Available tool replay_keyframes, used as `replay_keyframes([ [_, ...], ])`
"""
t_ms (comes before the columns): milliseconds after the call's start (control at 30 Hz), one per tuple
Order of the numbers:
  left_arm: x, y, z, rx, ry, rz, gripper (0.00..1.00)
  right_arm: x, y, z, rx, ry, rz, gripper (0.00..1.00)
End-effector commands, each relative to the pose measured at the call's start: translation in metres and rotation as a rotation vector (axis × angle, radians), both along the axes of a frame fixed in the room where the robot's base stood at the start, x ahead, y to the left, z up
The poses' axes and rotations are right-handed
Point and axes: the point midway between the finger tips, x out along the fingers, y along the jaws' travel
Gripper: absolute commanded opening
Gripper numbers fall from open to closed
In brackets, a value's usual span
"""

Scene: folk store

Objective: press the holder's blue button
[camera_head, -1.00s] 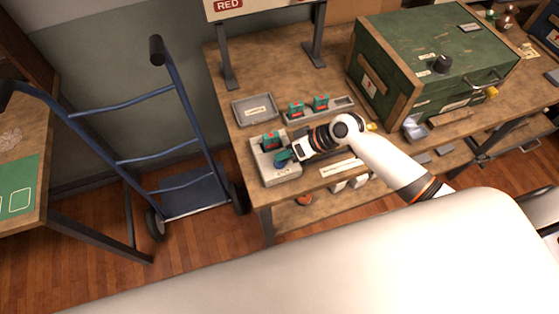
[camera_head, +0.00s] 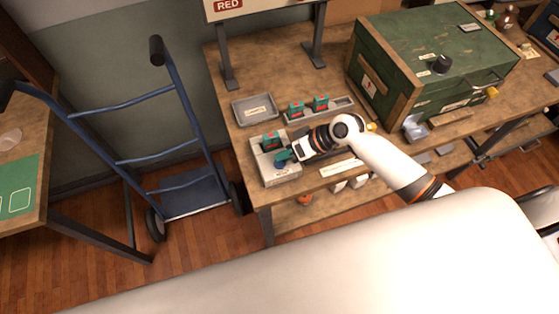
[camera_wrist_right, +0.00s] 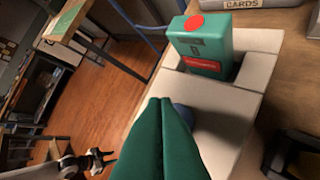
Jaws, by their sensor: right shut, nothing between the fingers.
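The holder (camera_head: 283,178) is a pale block at the front left corner of the wooden workbench. A green device with a red round top (camera_wrist_right: 205,47) stands upright in its slot; it also shows in the head view (camera_head: 270,141). The blue button (camera_wrist_right: 185,114) is on the holder's face, mostly hidden behind my fingers. My right gripper (camera_wrist_right: 168,103) is shut and empty, its green fingertips right over the button. I cannot tell whether they touch it. A dark gripper-like shape (camera_wrist_right: 98,160), likely my left gripper, shows small at lower left in the wrist view.
A grey tray (camera_head: 255,111) lies behind the holder, and a rack with two more green devices (camera_head: 308,106) is beside it. A green chest (camera_head: 425,60) stands to the right. A blue hand truck (camera_head: 165,140) is left of the bench.

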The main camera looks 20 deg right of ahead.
Motion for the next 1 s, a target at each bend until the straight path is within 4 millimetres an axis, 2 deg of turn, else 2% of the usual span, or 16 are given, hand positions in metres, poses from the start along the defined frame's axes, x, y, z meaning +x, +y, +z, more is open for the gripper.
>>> replay_keyframes([
  [1000, -0.0003, 0.0005, -0.0043, 0.001, 0.001, 0.000, 0.36, 0.0001, -0.0001, -0.0084, 0.000, 0.000, 0.000, 0.00],
])
